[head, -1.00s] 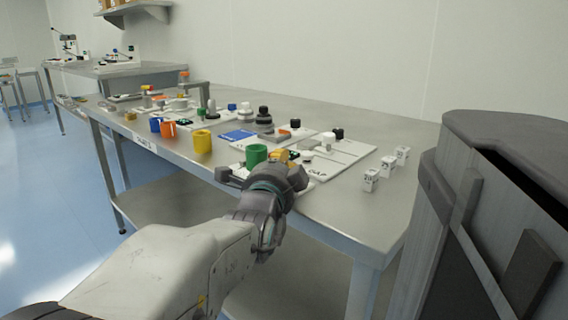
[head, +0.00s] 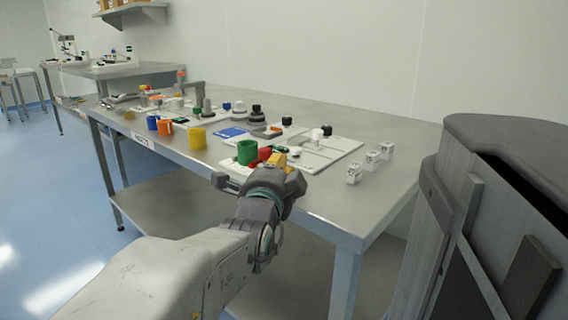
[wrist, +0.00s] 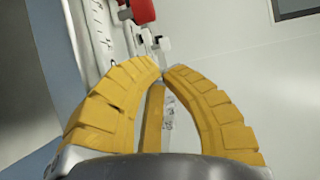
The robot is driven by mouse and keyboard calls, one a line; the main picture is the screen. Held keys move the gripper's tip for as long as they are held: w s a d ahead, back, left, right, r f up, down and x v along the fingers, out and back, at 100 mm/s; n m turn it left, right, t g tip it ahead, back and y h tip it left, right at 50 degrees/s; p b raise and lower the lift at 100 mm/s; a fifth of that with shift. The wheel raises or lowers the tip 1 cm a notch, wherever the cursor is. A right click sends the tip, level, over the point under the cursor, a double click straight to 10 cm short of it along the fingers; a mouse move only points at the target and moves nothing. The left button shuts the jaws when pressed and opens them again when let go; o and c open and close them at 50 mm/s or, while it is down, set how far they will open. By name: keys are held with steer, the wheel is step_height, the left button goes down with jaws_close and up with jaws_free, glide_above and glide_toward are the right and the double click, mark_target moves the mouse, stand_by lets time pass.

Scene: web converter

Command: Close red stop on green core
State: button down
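In the head view the green core (head: 247,152) stands upright near the table's front edge. A red piece, likely the red stop (head: 265,154), shows directly right of it; I cannot tell whether they touch. My gripper (head: 281,160), with yellow fingers, is just right of the red piece. In the wrist view the fingertips (wrist: 162,72) meet or nearly meet, with nothing seen held between them. The red stop (wrist: 139,9) shows beyond the tips, cut off by the top edge, apart from the fingers. The green core is not seen in the wrist view.
A yellow cup (head: 197,138), an orange cup (head: 165,128) and a blue cup (head: 152,122) line the front edge to the left. White boards with knobs lie behind. Small white blocks (head: 354,173) stand to the right. A large grey bin (head: 500,200) is at far right.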

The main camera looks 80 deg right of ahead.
steer(key=a+p, duration=0.1)
steer(key=a, duration=0.7)
steer(key=shift+p, duration=0.35)
steer(key=shift+w, duration=0.1)
